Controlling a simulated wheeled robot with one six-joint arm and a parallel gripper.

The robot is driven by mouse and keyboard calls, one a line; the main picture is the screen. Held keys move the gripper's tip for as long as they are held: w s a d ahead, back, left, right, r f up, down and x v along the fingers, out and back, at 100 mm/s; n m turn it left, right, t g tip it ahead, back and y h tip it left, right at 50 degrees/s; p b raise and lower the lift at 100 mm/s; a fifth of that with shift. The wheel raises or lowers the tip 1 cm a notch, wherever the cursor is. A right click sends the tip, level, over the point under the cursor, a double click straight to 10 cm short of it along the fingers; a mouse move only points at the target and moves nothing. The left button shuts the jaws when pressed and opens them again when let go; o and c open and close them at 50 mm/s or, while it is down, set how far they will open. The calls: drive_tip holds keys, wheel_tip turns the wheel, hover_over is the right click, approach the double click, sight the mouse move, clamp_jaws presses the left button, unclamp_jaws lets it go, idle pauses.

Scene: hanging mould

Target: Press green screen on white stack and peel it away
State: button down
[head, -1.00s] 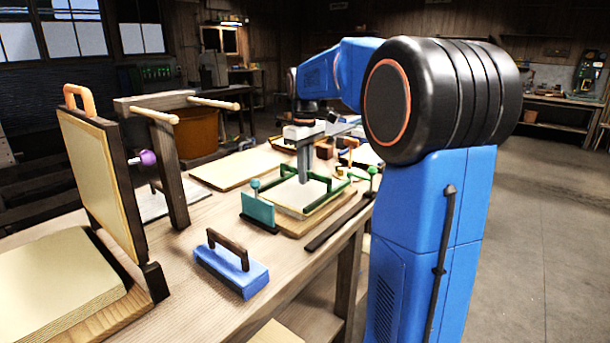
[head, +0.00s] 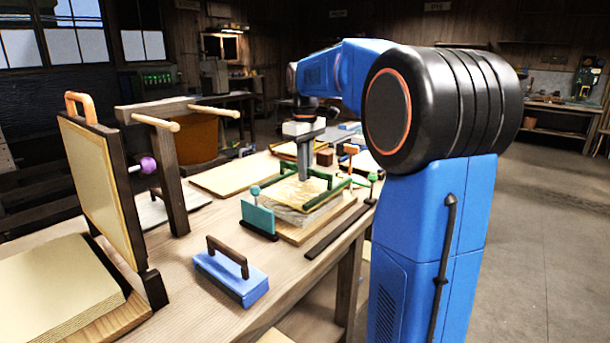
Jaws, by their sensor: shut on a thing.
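The green-framed screen (head: 326,194) is at the right part of the bench, with a tan panel inside its frame. Below it a pale, streaked block or stack (head: 291,214) shows, resting on a wooden board (head: 322,225). I cannot tell whether the screen touches the pale stack. My gripper (head: 304,178) points straight down at the screen, its fingers shut on the screen. The exact grip point is too small to make out.
A teal block (head: 257,216) with a knob stands just left of the stack. A blue block with a brown handle (head: 230,277) lies nearer. A hinged upright panel (head: 102,185) and a post with pegs (head: 171,175) stand at left. A dark bar (head: 338,231) lies along the right edge.

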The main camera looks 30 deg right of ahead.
drive_tip(key=shift+r, duration=2.9)
